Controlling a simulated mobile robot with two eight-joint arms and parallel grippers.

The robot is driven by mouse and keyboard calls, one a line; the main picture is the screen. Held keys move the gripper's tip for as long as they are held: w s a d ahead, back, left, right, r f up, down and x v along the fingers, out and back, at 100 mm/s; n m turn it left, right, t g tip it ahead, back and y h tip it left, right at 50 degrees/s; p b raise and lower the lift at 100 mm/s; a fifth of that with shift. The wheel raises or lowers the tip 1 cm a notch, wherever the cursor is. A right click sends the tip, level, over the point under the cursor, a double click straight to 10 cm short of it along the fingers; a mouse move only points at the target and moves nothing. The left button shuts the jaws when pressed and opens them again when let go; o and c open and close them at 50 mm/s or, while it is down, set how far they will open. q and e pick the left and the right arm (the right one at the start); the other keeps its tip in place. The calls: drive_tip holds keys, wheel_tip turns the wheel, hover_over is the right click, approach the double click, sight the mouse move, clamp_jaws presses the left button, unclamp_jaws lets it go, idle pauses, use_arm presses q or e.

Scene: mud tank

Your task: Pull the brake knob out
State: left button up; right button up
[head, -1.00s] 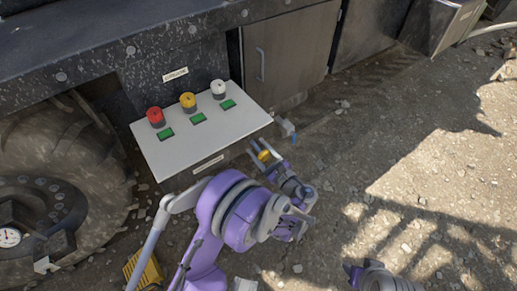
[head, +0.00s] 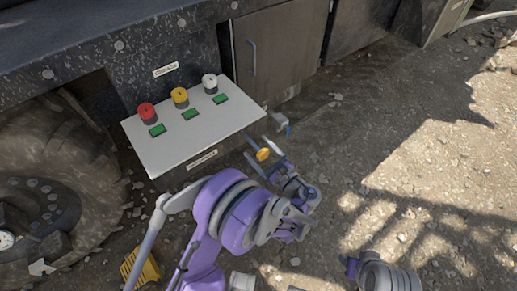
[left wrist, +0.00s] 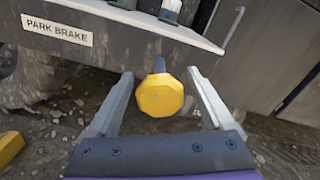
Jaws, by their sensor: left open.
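The brake knob (left wrist: 159,95) is a yellow octagonal knob on a dark shaft, below the panel edge with the PARK BRAKE label (left wrist: 57,30). It also shows in the head view (head: 263,154), in front of the console's lower right. My left gripper (left wrist: 160,76) is open, with one finger on each side of the knob in the left wrist view. Gaps show between the knob and both fingers, so it does not hold the knob. How far the knob stands out from its mount is hard to tell. My right gripper is not clearly seen.
The light sloping console (head: 190,135) carries a red button (head: 147,112), a yellow button (head: 180,97) and a white button (head: 210,83). A large tyre (head: 60,190) is at left. Gravel ground at right is open.

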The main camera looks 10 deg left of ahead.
use_arm(q)
drive_tip(key=v, duration=1)
drive_tip(key=shift+s+d, duration=0.2)
drive_tip(key=shift+d, duration=0.05)
use_arm(e)
drive_tip(key=shift+r, duration=0.15)
